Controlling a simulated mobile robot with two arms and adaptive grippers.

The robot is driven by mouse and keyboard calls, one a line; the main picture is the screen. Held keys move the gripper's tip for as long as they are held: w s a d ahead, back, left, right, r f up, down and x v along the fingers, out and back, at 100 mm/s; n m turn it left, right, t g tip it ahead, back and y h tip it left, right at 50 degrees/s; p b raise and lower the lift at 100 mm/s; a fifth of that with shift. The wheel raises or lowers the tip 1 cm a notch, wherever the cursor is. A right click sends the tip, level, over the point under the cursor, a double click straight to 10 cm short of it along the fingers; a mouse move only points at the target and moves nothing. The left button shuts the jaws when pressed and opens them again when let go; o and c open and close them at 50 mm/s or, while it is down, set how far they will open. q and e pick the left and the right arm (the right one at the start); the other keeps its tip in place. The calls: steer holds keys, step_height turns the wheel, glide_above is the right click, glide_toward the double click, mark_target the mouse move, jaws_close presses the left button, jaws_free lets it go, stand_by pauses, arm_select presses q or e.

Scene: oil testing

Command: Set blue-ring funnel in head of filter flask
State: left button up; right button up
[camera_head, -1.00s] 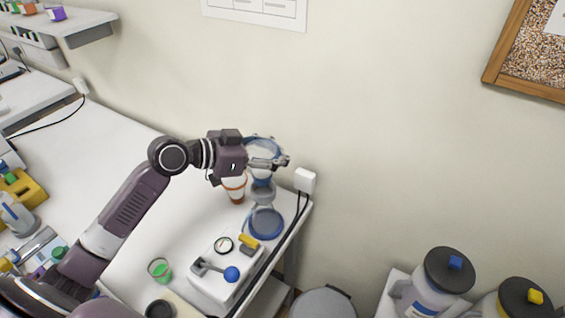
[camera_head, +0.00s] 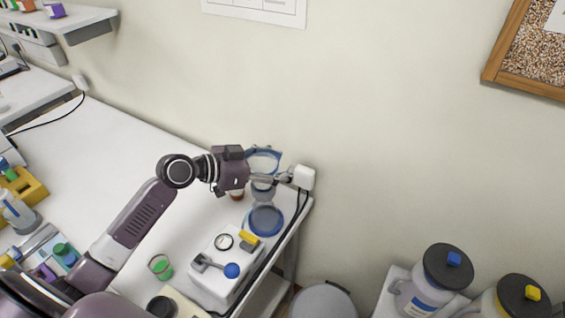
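The blue-ring funnel (camera_head: 263,158) is a clear cone with a blue rim, mouth up, near the table's far right corner. My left gripper (camera_head: 284,178) reaches across its lower part from the left and appears shut on it; the finger contact is partly hidden. Just below is the filter flask (camera_head: 265,221), with a glassy neck and a blue round body, upright on the table. The funnel's lower end is close over the flask's head; whether it is inside cannot be told. My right gripper is out of view.
A brown-orange item (camera_head: 237,195) stands left of the flask, mostly hidden by my gripper. A white device (camera_head: 220,268) with a gauge and blue knob is in front. A white wall box (camera_head: 303,177) with black cables is close to my fingertips. A green-filled beaker (camera_head: 160,267) stands left.

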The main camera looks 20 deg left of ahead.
mark_target(257, 165)
arm_select(q)
steer(key=o, duration=0.3)
steer(key=b+v, duration=0.3)
steer(key=v, duration=0.7)
steer(key=shift+b+v, duration=0.35)
steer(key=shift+v, duration=0.75)
steer(key=shift+r, duration=0.15)
